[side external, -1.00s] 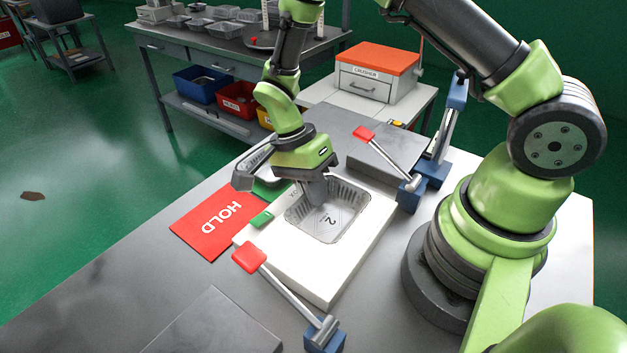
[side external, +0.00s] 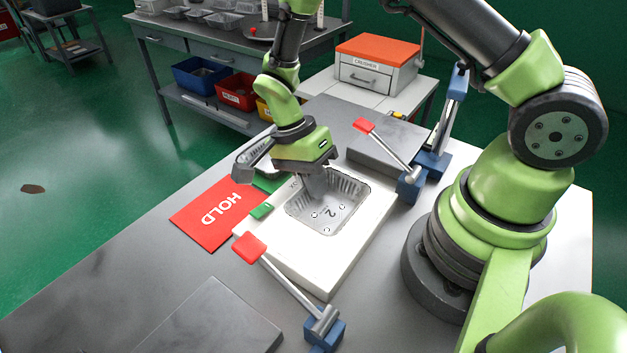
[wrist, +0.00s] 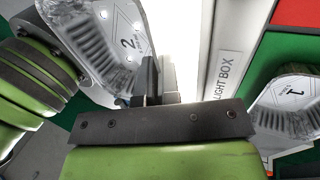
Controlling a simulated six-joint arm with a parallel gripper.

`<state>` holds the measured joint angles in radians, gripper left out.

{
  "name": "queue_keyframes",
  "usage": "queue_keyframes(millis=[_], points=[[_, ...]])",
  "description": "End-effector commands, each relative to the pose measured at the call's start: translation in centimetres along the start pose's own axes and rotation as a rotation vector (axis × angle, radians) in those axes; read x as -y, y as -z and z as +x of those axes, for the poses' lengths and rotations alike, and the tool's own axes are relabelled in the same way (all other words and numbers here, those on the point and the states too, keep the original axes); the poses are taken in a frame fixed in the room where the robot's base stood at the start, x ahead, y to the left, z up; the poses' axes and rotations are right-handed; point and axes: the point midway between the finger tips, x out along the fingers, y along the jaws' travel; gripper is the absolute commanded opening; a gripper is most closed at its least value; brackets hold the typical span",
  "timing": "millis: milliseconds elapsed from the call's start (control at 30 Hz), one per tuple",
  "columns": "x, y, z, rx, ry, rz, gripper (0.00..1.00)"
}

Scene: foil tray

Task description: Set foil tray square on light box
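The foil tray (side external: 350,187), marked 2, sits on the white light box (side external: 335,262), towards its back part. In the side view its sides look roughly parallel to the box edges. Small bright spots show in its floor. My gripper (side external: 316,187) points down at the tray's far-left wall. In the wrist view the fingers of my gripper (wrist: 157,88) are close together at the rim of the tray (wrist: 97,45) and look shut on it; the contact is partly hidden. The light box (wrist: 228,70) glows beside the tray.
A second foil tray (wrist: 288,105), marked 1, lies over a green area beside the box. A red HOLD sheet (side external: 205,222) lies to the left. Red-tipped clamps (side external: 285,282) (side external: 385,145) stand at the near and far sides. A grey plate (side external: 215,325) lies at the front.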

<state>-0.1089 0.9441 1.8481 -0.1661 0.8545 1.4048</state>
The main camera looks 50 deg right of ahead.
Motion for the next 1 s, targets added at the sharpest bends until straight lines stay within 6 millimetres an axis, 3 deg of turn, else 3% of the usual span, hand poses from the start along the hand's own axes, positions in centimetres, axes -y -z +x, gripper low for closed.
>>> queue_keyframes(millis=[233,400,667,767,1000], points=[[0.1,0.0,0.3,0.000,0.001,0.000,0.00],[0.1,0.0,0.3,0.000,0.001,0.000,0.33],[0.2,0.0,0.0,0.000,0.005,-0.001,0.33],[0.3,0.0,-1.1,0.001,0.008,0.000,0.33],[0.2,0.0,-5.9,0.001,0.007,0.001,0.33]])
